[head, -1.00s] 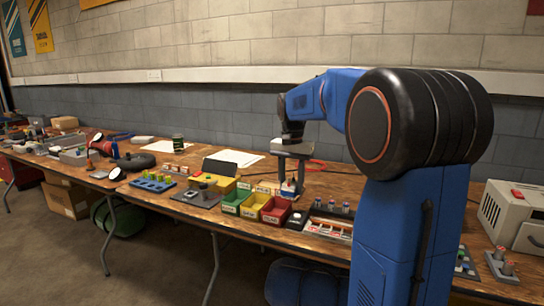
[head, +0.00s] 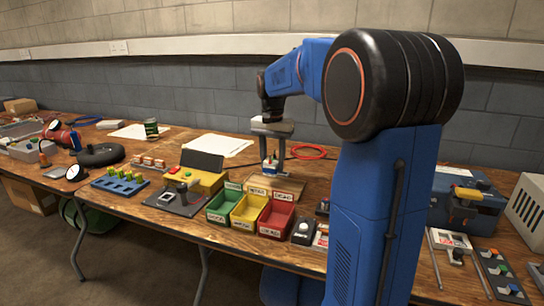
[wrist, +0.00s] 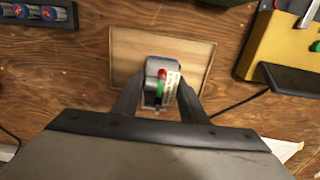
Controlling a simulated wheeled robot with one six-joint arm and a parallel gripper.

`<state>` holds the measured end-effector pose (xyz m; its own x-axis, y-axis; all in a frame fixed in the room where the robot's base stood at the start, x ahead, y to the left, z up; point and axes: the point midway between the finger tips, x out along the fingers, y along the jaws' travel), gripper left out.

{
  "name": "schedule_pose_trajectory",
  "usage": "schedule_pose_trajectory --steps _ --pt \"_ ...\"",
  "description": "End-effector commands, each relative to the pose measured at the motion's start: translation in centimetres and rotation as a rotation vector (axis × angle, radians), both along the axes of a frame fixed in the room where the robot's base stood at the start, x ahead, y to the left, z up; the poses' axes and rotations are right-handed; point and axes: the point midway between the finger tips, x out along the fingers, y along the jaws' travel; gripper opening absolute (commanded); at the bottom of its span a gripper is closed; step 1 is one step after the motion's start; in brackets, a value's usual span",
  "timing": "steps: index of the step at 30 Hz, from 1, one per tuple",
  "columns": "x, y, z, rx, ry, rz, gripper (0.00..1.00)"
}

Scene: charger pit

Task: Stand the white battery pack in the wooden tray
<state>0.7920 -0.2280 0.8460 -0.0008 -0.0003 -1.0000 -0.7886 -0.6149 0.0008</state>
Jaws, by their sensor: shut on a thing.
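My gripper (head: 270,168) is shut on the white battery pack (head: 269,164), which shows between the two fingers. In the wrist view the gripper (wrist: 160,100) grips the pack (wrist: 168,84), which has a red and a green part on top and a pale printed label. The wooden tray (head: 262,190) is a flat, light board on the bench behind the bins. In the wrist view the pack overlaps the near middle of the tray (wrist: 198,58). The pack looks roughly upright. Whether its base touches the tray is hidden.
Green (head: 223,205), yellow (head: 250,210) and red (head: 276,217) bins stand in front of the tray. A yellow device (head: 207,183) is left of it. A red cable ring (head: 308,151) lies behind right, and paper (head: 217,146) lies behind left.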

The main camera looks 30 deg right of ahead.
Motion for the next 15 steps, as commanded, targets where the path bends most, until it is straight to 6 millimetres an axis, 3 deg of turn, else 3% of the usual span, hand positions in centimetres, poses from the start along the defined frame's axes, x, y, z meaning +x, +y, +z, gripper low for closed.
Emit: schedule_pose_trajectory --steps 15 --pt "0.0 0.0 -3.7 -0.001 -0.002 0.000 0.00"
